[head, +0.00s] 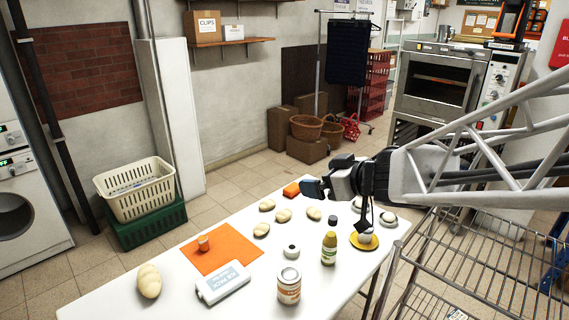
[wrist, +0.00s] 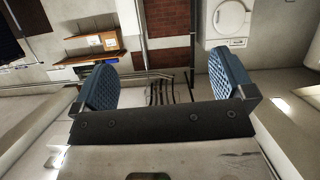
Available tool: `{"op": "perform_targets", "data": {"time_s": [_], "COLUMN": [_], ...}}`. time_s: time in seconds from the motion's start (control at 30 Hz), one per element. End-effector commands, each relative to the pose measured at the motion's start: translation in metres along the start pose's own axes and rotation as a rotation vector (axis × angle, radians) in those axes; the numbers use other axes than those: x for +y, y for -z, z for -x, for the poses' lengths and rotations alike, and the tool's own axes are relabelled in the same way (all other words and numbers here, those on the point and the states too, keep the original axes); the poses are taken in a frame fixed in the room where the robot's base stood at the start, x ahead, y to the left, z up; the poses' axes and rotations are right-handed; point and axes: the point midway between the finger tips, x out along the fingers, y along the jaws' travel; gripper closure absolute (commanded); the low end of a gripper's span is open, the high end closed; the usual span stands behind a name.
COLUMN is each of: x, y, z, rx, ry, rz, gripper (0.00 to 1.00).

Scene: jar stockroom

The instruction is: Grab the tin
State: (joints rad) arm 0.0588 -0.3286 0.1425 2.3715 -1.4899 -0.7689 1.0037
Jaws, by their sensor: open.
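The tin (head: 289,286), silver-topped with a pale and orange-brown label, stands upright at the near edge of the white table (head: 130,312). My gripper (head: 312,188) is above the far part of the table, well apart from the tin and farther back. In the wrist view my gripper (wrist: 165,80) has its two blue pads wide apart with nothing between them. The tin does not show in the wrist view, which looks out at the room.
A green bottle (head: 329,249) stands right of the tin, and a white scale (head: 223,283) lies left of it. A small white jar (head: 291,252) is just behind. An orange mat (head: 222,262), several rolls and a yellow plate (head: 365,244) share the table. A wire rack (head: 470,265) stands right.

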Motion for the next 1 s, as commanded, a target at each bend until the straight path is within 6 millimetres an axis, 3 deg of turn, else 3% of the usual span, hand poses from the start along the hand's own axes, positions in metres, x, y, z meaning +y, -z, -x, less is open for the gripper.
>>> {"op": "perform_targets", "data": {"time_s": [0.33,0.57,0.77,1.0], "x": [-0.015,-0.017,-0.019,-0.023], "y": [-0.008,-0.034,-0.065,-0.119], "z": [-0.006,-0.016,-0.028,-0.050], "rx": [-0.012,-0.013,-0.013,-0.015], "ry": [0.124,0.127,0.126,0.126], "rz": [-0.013,-0.015,-0.016,-0.019], "gripper": [0.00,0.00,0.00,0.00]}}
